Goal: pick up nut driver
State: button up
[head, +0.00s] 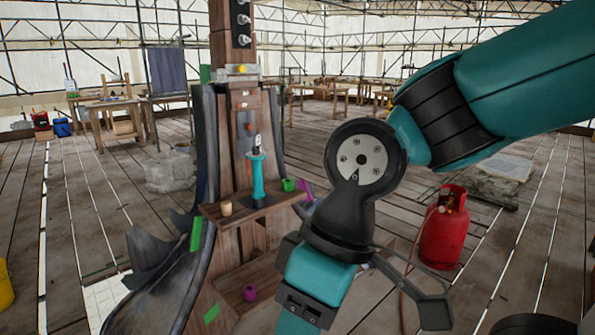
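A tool with a teal handle and a dark upper end (257,176) stands upright on a small wooden shelf (226,222) on the timber post. I take it to be the nut driver, though its working end is too small to make out. It seems to rest in or on a dark base. My arm comes in from the upper right and bends down at the wrist, right of the shelf and nearer the camera. My gripper's fingertips do not show; the lower end of the arm runs off the bottom edge.
A small tan cup (226,208) and a green item (288,185) flank the tool. A purple item (304,190) is at the shelf's right end. A magenta piece (250,292) lies on a lower ledge. A red gas cylinder (444,232) stands on the floor at right.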

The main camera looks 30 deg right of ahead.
aim_at(258, 198)
jog(key=z, duration=0.65)
jog(key=i, duration=1.5)
jog(key=u, duration=0.5)
